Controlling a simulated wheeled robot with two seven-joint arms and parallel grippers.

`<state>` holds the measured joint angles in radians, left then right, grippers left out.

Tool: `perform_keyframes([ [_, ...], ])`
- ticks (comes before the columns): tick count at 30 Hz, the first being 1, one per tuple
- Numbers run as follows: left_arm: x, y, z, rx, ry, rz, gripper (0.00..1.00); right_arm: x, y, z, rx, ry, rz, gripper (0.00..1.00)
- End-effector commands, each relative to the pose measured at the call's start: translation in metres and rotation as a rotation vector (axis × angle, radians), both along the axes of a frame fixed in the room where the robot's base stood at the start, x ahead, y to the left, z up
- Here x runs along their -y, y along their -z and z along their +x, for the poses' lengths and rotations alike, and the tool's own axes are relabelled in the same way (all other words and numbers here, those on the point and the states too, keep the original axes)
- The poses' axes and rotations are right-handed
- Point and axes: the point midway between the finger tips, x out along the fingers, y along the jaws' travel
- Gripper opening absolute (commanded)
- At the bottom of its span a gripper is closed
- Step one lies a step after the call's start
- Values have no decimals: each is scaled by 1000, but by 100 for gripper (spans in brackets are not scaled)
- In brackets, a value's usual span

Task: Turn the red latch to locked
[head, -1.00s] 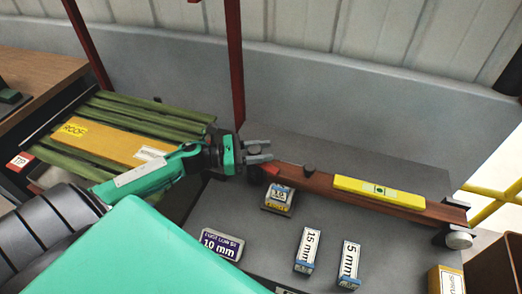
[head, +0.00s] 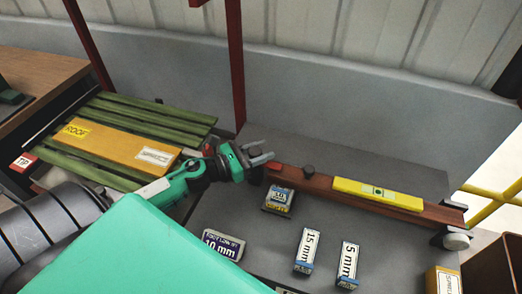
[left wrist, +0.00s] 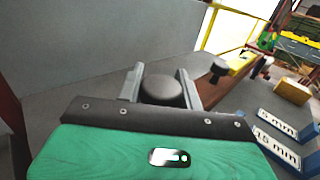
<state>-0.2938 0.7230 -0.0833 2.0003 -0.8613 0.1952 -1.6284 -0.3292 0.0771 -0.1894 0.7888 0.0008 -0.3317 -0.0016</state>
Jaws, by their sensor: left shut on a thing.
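My left gripper (head: 262,155) is at the left end of a reddish-brown beam (head: 313,182). In the left wrist view its two grey fingers stand on either side of a dark round knob (left wrist: 163,90), shut on it. In the head view the fingers and wrist largely hide this knob. A small bright red part (head: 274,167) shows at the beam's left end, beside the fingers; I cannot tell whether it is a latch. No autoclave and no marked locked position can be made out. My right gripper is not in view.
A yellow level (head: 378,193) lies on the beam, right of another dark knob (head: 308,170). Blocks marked 15 mm (head: 307,250) and 5 mm (head: 348,264) stand in front. Green slats (head: 150,118) lie left, under an orange board (head: 117,144). A dark red post (head: 236,70) rises behind.

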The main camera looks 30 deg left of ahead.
Motion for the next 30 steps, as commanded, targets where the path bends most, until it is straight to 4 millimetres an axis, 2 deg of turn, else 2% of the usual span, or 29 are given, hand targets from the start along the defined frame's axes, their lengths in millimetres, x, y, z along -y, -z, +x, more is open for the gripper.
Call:
perform_keyframes([
  [3,0,0,0,1,0,-1,0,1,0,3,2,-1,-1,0],
  [4,0,0,0,1,0,-1,42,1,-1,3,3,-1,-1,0],
  [6,0,0,0,0,0,0,55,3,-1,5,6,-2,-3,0],
  [7,0,0,0,1,0,-1,57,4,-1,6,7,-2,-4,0],
  [19,-3,1,-4,0,0,0,57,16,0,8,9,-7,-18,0],
  [25,-13,3,-23,-1,0,0,57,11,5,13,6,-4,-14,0],
  [30,-25,4,-43,-3,0,-1,57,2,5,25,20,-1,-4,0],
])
